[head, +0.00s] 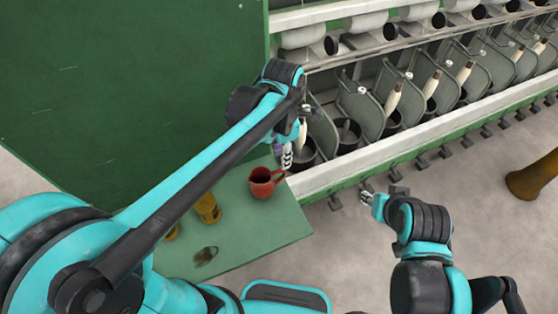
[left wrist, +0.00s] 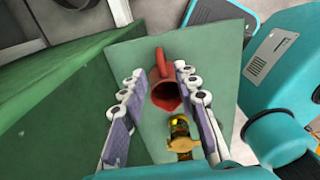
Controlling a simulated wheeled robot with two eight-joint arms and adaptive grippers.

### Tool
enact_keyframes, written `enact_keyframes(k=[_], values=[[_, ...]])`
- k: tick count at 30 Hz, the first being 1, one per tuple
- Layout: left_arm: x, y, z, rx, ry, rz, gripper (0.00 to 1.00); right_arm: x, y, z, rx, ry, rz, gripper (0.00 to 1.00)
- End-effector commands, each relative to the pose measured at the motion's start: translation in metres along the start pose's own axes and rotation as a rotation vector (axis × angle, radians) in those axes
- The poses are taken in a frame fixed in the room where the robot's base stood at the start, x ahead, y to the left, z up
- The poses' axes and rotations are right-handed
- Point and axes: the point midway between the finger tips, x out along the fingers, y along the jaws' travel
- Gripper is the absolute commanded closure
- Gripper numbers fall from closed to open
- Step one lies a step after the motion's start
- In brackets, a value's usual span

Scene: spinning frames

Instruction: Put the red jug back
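The red jug (head: 263,183) stands upright on a green table (head: 285,228) in the head view, near the spinning frame's edge. In the left wrist view the red jug (left wrist: 165,92) shows between and beyond my fingers, apart from them as far as I can tell. My left gripper (head: 286,155) is just above and behind the jug in the head view. In the left wrist view the left gripper (left wrist: 160,85) is open, with nothing between its fingertips. My right gripper (head: 368,194) is low at the right, in front of the machine; its finger opening is too small to tell.
A brass-coloured piece (head: 208,208) and a dark oval item (head: 205,256) are on the green table. The spinning frame (head: 400,135) with bobbins and cans runs along the right. A tall green panel (head: 130,80) stands at the left. A brown post (head: 535,178) is at the right edge.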

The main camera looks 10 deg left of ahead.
Motion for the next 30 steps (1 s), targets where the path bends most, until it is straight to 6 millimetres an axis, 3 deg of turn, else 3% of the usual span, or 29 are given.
enact_keyframes(k=[4, 7, 14, 21, 25, 30], values=[[-0.006, 0.000, -0.010, 0.111, -0.023, 0.023, 0.70, -0.001, 0.000, 0.000, 0.000, 0.000, 0.000, 0.60], [-0.009, -0.001, -0.026, 0.321, -0.057, 0.075, 0.70, 0.000, 0.000, 0.000, 0.000, 0.000, 0.000, 0.60], [-0.009, -0.004, -0.072, 1.005, -0.067, 0.302, 0.70, 0.000, 0.000, 0.000, 0.000, 0.000, 0.000, 0.60], [0.000, -0.009, -0.113, 1.674, 0.118, 0.548, 0.70, 0.000, 0.000, 0.000, 0.000, 0.000, 0.000, 0.60], [0.005, -0.010, -0.126, 1.917, 0.246, 0.627, 0.70, 0.000, 0.000, 0.000, 0.000, 0.000, 0.000, 0.60], [0.009, -0.011, -0.132, 2.065, 0.341, 0.665, 0.70, 0.000, 0.000, 0.000, 0.000, 0.000, 0.000, 0.60]])
